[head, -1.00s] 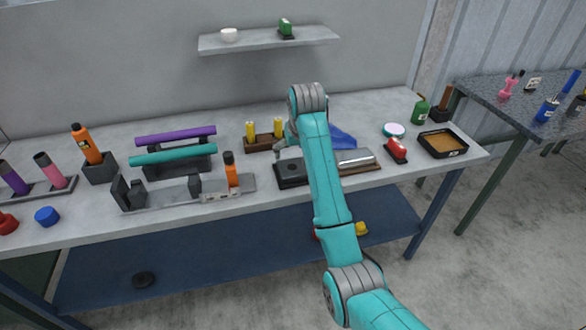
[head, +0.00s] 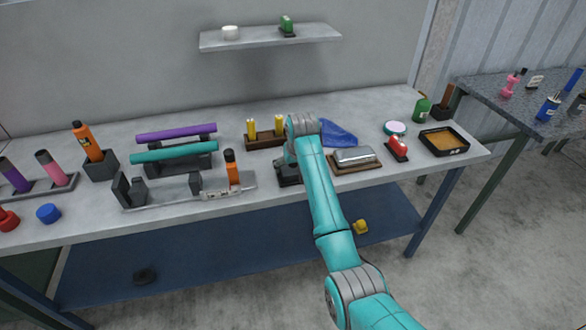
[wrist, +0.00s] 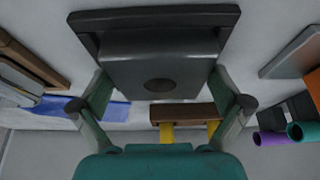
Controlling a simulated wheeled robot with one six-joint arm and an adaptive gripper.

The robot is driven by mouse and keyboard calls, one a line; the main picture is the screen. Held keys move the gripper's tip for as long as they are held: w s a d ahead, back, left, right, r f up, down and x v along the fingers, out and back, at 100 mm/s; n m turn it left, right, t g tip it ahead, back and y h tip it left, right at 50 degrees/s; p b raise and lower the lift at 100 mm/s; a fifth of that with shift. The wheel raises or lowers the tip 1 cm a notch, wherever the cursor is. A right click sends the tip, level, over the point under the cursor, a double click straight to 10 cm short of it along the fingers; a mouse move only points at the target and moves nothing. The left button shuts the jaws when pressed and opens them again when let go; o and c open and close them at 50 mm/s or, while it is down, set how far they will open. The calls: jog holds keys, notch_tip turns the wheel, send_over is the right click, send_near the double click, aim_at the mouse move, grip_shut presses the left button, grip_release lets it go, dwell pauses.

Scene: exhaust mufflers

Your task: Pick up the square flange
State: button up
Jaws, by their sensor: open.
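The square flange (wrist: 158,65) is a dark grey square piece with a round hole, seen large in the wrist view. It sits on a wider black base (wrist: 90,22). In the head view, the dark piece and base (head: 288,178) are mostly hidden under my arm at the front middle of the bench. My gripper (wrist: 160,82) is open in the wrist view, with one finger at each side of the flange. I cannot tell whether the fingers touch it. In the head view my wrist hides the fingers.
A wooden board with a metal block (head: 355,156) lies close to the right. A wooden holder with yellow pegs (head: 265,141) and a blue cloth (head: 338,135) lie behind.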

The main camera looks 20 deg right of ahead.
jog(key=c, duration=1.3)
jog(key=shift+r, duration=0.15)
jog(key=shift+c, duration=0.5)
